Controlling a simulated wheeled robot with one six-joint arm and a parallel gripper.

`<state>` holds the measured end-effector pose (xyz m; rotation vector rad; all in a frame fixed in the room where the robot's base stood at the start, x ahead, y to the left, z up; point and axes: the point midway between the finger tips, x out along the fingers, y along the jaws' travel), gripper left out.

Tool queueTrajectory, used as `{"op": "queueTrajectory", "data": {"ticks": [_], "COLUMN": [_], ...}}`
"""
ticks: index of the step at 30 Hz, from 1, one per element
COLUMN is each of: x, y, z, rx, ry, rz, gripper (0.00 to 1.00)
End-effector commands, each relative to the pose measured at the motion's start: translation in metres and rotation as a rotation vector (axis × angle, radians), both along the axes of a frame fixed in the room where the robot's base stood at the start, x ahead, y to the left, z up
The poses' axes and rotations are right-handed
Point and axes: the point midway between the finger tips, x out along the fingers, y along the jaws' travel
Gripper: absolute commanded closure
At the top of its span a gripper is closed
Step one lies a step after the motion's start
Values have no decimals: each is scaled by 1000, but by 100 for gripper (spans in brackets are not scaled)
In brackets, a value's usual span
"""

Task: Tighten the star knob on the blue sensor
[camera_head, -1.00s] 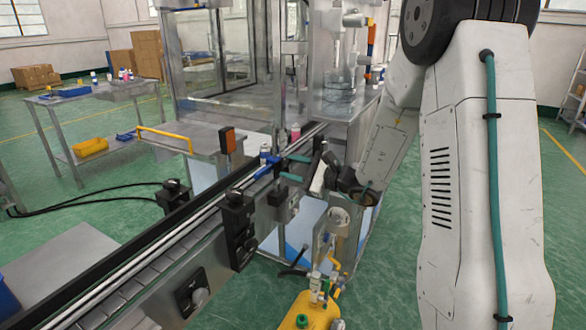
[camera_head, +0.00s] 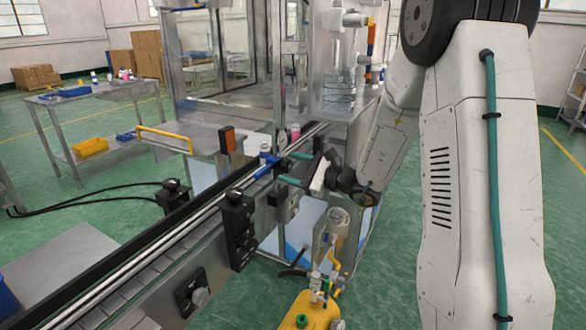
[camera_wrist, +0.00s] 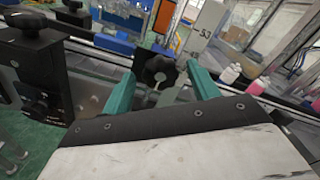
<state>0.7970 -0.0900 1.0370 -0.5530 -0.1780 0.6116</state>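The star knob (camera_wrist: 157,71) is black and lobed, and shows in the wrist view between and just beyond my gripper's teal fingertips. My gripper (camera_wrist: 161,76) is open, with a finger on either side of the knob. I cannot tell whether either finger touches it. The blue sensor (camera_wrist: 113,45) shows behind and left of the knob in the wrist view. In the head view the blue sensor (camera_head: 262,169) sits at the conveyor rail, just left of my gripper (camera_head: 285,168). The knob is not clear in the head view.
The conveyor (camera_head: 150,256) runs diagonally past my gripper, with black knobbed brackets (camera_head: 237,228) along its near side. A pink bottle (camera_head: 295,133) stands farther along it. A glass-walled machine (camera_head: 235,100) stands behind. A yellow tank (camera_head: 308,312) is on the floor below.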

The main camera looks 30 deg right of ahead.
Motion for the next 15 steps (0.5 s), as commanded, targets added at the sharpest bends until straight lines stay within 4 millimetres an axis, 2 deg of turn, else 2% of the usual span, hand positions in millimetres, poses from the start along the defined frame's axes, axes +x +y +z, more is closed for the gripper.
{"op": "queueTrajectory", "data": {"ticks": [8, 11, 15], "x": [-1, -9, -29], "y": [-2, -9, -23], "z": [1, 1, 0], "rx": [-1, -1, -1], "ry": [-2, -2, -1], "rz": [-1, -4, -4], "gripper": [41, 41, 41]}}
